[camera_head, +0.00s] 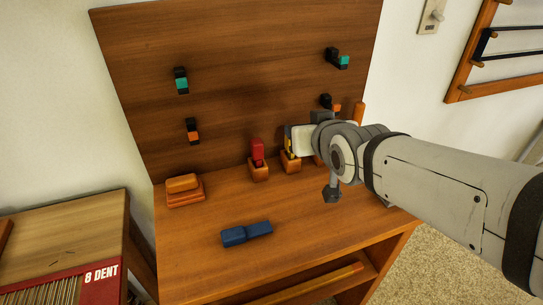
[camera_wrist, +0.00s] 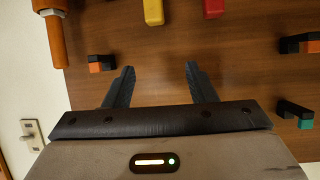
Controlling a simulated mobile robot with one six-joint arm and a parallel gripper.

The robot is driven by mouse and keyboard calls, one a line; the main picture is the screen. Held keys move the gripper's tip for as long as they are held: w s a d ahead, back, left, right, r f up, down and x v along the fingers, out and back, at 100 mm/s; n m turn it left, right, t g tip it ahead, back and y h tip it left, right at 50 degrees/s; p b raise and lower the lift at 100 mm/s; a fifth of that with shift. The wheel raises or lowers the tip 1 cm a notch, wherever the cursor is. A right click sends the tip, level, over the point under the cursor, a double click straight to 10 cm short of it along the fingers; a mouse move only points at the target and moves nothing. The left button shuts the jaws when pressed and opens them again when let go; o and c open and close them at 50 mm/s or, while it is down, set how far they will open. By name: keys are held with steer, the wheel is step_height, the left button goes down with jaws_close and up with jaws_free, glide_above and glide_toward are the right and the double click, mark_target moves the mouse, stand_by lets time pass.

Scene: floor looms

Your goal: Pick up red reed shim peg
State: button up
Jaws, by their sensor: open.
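The red reed shim peg (camera_head: 257,150) stands upright in a small wooden holder (camera_head: 258,172) on the bench, in front of the brown back panel. In the wrist view, part of the red peg (camera_wrist: 213,7) shows at the top edge, to the right of a yellow peg (camera_wrist: 153,12). My gripper (camera_wrist: 160,67) is open, with nothing between its two dark fingers and the panel behind them. In the head view it is to the right of the red peg, by the yellow peg, and my arm hides part of that area.
A blue piece (camera_head: 246,234) lies on the front of the bench. Stacked wooden blocks (camera_head: 185,191) sit at its left. Black hooks with teal (camera_head: 182,82) and orange (camera_head: 193,131) parts stick out from the panel.

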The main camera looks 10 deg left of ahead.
steer(key=a+f+n+t+y+b, duration=0.1)
steer(key=a+t+y+b, duration=0.2)
steer(key=a+b, duration=0.45)
steer(key=y+b, duration=0.1)
steer(key=b, duration=0.2)
glide_toward(255, 139)
steer(key=shift+t, duration=0.3)
steer(key=x, duration=0.2)
steer(key=f+x, duration=0.1)
steer(key=x, duration=0.1)
steer(key=shift+w+a, duration=0.1)
steer(key=shift+a, duration=0.05)
steer(key=b+x, duration=0.1)
steer(key=x, duration=0.5)
steer(key=shift+w+a+r, duration=0.1)
steer(key=shift+w, duration=0.15)
steer(key=c, duration=1.1)
